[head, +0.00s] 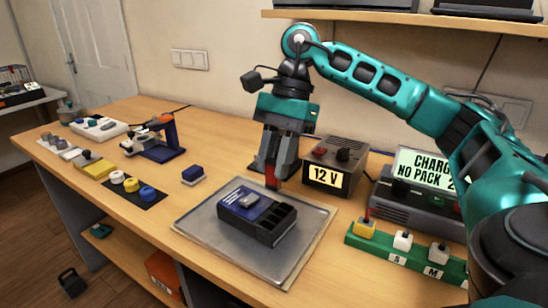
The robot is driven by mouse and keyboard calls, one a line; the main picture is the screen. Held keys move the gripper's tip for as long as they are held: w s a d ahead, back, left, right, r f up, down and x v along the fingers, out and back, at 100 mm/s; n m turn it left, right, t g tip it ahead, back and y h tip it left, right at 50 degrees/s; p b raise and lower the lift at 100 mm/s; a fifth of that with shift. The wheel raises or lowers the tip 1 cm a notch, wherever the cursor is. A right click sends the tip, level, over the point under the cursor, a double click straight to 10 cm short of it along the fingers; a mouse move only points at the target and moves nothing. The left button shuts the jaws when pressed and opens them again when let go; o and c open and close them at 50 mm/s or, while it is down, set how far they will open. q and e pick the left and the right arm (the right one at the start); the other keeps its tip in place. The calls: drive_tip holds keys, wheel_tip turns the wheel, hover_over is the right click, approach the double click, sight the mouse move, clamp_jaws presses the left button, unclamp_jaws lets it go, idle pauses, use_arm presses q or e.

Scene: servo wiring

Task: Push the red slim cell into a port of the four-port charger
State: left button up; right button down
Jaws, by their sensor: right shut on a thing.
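The four-port charger (257,215) is a dark block with a blue label on its left part and open dark slots along its right part. It lies on a grey metal tray (205,238). My right gripper (273,168) points down just behind and above the charger. It is shut on the red slim cell (270,178), whose lower part sticks out below the fingers, roughly upright. The cell looks close to the charger's far edge, but I cannot tell whether it touches. My left gripper is not in view.
A 12 V box (333,165) stands close right of my gripper, with a charger display unit (420,195) beyond. A green rack (408,256) with several coloured blocks lies at right. A shelf (400,20) hangs above.

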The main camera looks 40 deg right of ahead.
sight(275, 187)
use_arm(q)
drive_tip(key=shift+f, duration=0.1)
use_arm(e)
drive_tip(key=shift+f, duration=0.1)
drive_tip(key=shift+f+b, duration=0.9)
drive_tip(key=shift+f, duration=0.05)
wheel_tip(275, 187, down, 3)
drive_tip(key=b, duration=0.2)
drive_tip(key=shift+b, duration=0.3)
drive_tip(key=shift+f, duration=0.4)
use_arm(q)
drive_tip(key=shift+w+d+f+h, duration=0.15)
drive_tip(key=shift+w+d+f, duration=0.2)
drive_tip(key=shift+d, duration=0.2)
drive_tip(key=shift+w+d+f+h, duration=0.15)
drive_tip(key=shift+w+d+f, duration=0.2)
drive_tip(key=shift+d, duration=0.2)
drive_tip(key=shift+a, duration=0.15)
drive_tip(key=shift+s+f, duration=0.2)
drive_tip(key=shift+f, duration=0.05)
